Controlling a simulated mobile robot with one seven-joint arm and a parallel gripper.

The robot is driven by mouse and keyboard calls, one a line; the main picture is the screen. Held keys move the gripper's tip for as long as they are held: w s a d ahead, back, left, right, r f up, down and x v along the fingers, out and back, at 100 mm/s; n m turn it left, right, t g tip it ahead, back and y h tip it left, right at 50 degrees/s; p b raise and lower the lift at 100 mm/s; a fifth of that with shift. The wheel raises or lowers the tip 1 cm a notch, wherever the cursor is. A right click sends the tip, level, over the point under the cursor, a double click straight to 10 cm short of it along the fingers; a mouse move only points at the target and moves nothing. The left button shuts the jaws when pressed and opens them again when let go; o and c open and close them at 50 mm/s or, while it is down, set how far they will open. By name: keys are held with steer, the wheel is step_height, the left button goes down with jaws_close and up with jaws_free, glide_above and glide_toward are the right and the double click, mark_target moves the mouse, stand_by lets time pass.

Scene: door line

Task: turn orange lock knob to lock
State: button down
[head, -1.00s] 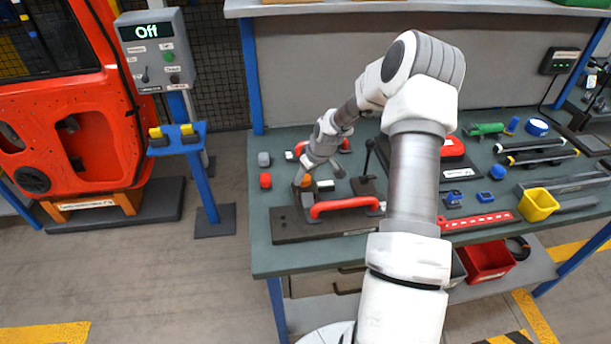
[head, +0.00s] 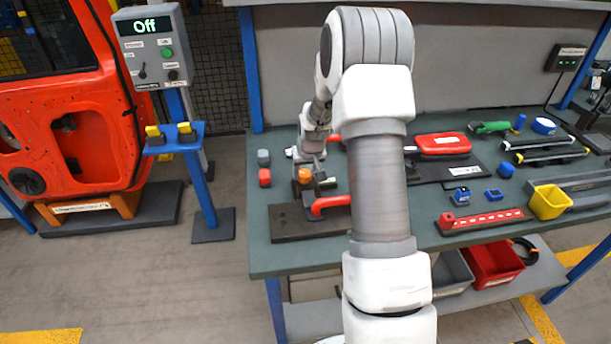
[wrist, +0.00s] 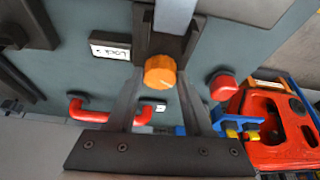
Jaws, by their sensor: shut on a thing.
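The orange lock knob (wrist: 160,71) sits between the fingertips of my gripper (wrist: 159,76) in the wrist view, with a pale line on its face. My gripper is shut on it. In the head view the knob (head: 304,176) shows as a small orange spot under my wrist, on a dark base plate (head: 290,225) at the bench's left end. A white label reading "Lock" (wrist: 110,46) is up and left of the knob in the wrist view. The knob's exact angle relative to the label is hard to tell.
A red handle (head: 330,203) stands on the same plate, partly hidden by my arm. Red and grey buttons (head: 264,170) lie to the left. A control box (head: 152,45) reading "Off" and an orange door (head: 65,110) stand left of the bench.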

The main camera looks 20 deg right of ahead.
stand_by(0.3)
steer(key=shift+c, duration=1.4)
jaws_free()
steer(key=v, duration=1.7)
steer(key=shift+r, duration=0.2)
steer(key=shift+s, duration=0.1)
